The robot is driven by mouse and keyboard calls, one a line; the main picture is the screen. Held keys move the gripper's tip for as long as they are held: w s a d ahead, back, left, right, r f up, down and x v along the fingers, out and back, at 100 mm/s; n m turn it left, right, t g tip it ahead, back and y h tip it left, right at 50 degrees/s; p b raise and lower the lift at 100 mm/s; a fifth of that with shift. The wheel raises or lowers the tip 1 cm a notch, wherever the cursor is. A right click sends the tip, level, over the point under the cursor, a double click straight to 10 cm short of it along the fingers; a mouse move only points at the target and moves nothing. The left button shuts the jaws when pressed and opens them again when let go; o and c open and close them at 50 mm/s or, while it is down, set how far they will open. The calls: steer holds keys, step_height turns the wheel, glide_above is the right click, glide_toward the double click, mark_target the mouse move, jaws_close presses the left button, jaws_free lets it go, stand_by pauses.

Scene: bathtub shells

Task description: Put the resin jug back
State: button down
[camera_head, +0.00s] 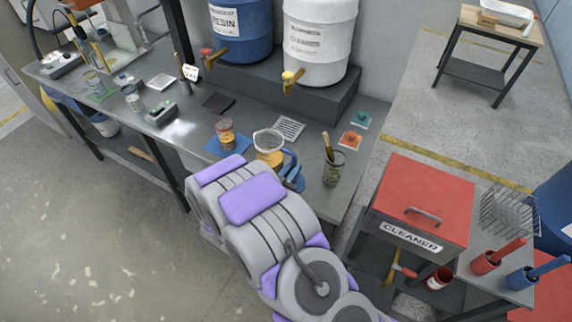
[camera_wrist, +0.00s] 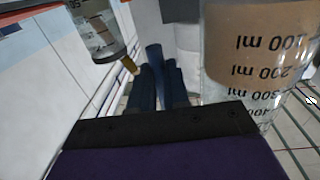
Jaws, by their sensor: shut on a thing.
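The resin jug (camera_head: 268,146) is a clear beaker with amber liquid and a blue handle, on or just above the bench near its front edge. My gripper (camera_head: 292,172) is at its right side, at the handle. In the wrist view the gripper (camera_wrist: 157,88) is closed around the blue handle (camera_wrist: 154,53), and the jug's marked wall (camera_wrist: 258,62) fills the right side. The jug's base is hidden behind my arm, so I cannot tell whether it touches the bench.
A jar of amber liquid (camera_head: 227,132) stands on a blue mat (camera_head: 215,149) left of the jug. A jar with a stick (camera_head: 333,170) stands close on the right. Behind are a striped card (camera_head: 289,128) and the taps of the resin drum (camera_head: 240,35) and white drum (camera_head: 318,40).

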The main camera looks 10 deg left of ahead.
mark_target(283, 161)
steer(key=w, duration=0.2)
steer(key=w+a, duration=0.1)
steer(key=w, duration=0.1)
steer(key=w+a, duration=0.1)
steer(key=w, duration=0.1)
steer(key=shift+f+b, duration=0.25)
steer(key=shift+b, duration=0.15)
step_height(283, 161, down, 4)
steer(key=shift+s+r+b, duration=0.1)
steer(key=shift+r+b, duration=0.05)
steer(key=shift+b, duration=0.45)
steer(key=shift+r, duration=0.1)
steer(key=c, duration=1.1)
jaws_free()
steer(key=shift+s, duration=0.1)
steer(key=p+v, duration=0.2)
steer(key=v, duration=1)
